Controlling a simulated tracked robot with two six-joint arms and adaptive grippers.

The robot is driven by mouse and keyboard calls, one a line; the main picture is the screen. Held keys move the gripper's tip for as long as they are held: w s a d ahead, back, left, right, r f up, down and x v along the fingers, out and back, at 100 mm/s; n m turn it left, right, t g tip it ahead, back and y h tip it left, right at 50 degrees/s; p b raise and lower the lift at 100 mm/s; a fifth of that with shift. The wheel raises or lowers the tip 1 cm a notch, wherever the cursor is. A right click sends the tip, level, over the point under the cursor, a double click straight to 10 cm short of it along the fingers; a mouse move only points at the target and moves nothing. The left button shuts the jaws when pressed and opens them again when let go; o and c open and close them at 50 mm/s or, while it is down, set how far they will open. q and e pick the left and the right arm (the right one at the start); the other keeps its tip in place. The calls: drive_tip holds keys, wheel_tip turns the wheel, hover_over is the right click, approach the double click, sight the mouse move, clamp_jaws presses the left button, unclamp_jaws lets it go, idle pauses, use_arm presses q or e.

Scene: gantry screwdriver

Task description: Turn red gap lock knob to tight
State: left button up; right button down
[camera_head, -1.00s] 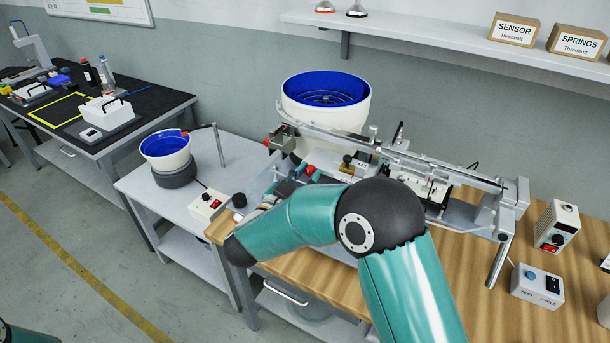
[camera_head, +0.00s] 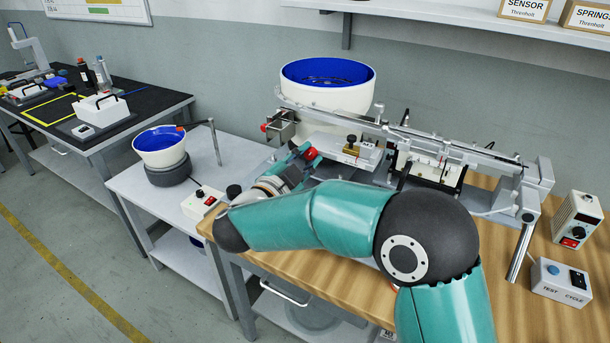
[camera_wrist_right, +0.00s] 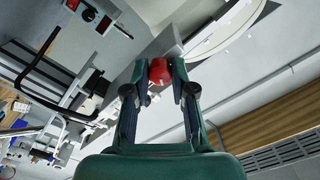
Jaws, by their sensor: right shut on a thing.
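The red knob (camera_head: 311,153) is a small round knob at the front of the feeder fixture, below the big bowl. It also shows in the right wrist view (camera_wrist_right: 160,72), between the two fingertips. My right gripper (camera_head: 303,157) reaches it from the left front and is shut on it. In the right wrist view, the gripper (camera_wrist_right: 160,80) has a finger against each side of the knob. The fingers hide part of the knob, and no tight mark is readable. My left gripper is not in view.
A white bowl with a blue inside (camera_head: 327,85) stands behind the knob. A second small red knob (camera_head: 264,127) is on the fixture's left end. The linear rail (camera_head: 430,143) runs right. A control box with a red switch (camera_head: 203,203) sits left, near my right wrist.

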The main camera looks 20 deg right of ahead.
drive_tip(key=shift+s+f+m+b, duration=0.1)
drive_tip(key=shift+f+m+b, duration=0.1)
drive_tip(key=shift+m+b, duration=3.05)
drive_tip(key=shift+f+m+b, duration=0.15)
drive_tip(key=shift+m+b, duration=2.5)
drive_tip(key=shift+b, duration=1.1)
drive_tip(key=c, duration=1)
unclamp_jaws()
drive_tip(key=shift+r, duration=0.1)
drive_tip(key=shift+o, duration=0.2)
drive_tip(key=shift+r, duration=0.1)
drive_tip(key=shift+s, duration=0.1)
drive_tip(key=v, duration=1.1)
drive_tip(key=shift+s+a, duration=0.2)
drive_tip(key=shift+a, duration=0.15)
